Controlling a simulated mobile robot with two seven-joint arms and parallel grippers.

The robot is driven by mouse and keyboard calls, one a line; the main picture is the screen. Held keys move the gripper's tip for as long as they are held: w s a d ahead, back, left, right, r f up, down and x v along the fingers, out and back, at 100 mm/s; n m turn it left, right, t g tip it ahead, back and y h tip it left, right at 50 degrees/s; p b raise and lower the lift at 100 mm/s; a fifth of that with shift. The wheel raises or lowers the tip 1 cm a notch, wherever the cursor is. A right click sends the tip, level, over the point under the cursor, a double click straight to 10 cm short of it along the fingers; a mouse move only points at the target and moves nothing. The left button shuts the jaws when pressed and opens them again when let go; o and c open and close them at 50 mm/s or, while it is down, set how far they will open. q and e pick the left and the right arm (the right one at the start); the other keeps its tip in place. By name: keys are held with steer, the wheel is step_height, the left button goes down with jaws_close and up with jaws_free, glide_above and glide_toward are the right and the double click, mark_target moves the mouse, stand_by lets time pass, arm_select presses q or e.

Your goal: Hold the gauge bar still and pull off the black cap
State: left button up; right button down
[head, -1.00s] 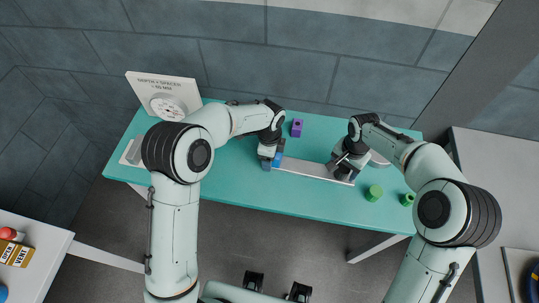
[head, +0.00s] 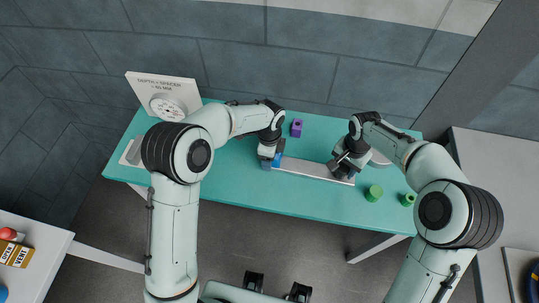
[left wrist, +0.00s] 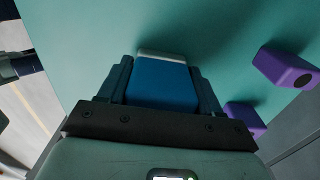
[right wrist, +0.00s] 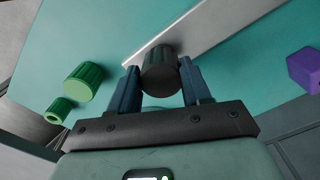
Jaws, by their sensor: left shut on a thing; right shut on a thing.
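The pale metal gauge bar (head: 308,169) lies along the turquoise table, with a blue block (head: 279,160) at its left end. My left gripper (head: 269,162) is shut on that blue block, which sits between its fingers in the left wrist view (left wrist: 162,85). My right gripper (head: 343,169) is at the bar's right end. In the right wrist view its fingers are shut on the black cap (right wrist: 160,74). The bar (right wrist: 205,32) passes behind the cap there. I cannot tell whether the cap is still seated on the bar.
Two green knobbed pieces (head: 374,193) (head: 408,199) stand right of the bar near the front edge. A purple block (head: 296,128) stands behind the bar. A white dial sign (head: 165,93) stands at the table's back left. The table's (head: 225,190) front middle is clear.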

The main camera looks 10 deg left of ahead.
mark_target(344, 168)
arm_select(q)
steer(key=shift+d, duration=0.1)
arm_select(e)
steer(key=shift+a+r, duration=0.15)
steer(key=shift+r, duration=0.4)
steer(key=shift+r, duration=2.65)
arm_select(q)
steer(key=o, duration=1.6)
steer(key=shift+o, duration=0.2)
step_height(344, 168, up, 12)
steer(key=shift+r, duration=0.1)
steer(key=shift+s, duration=0.15)
arm_select(e)
steer(key=shift+s+f, duration=0.1)
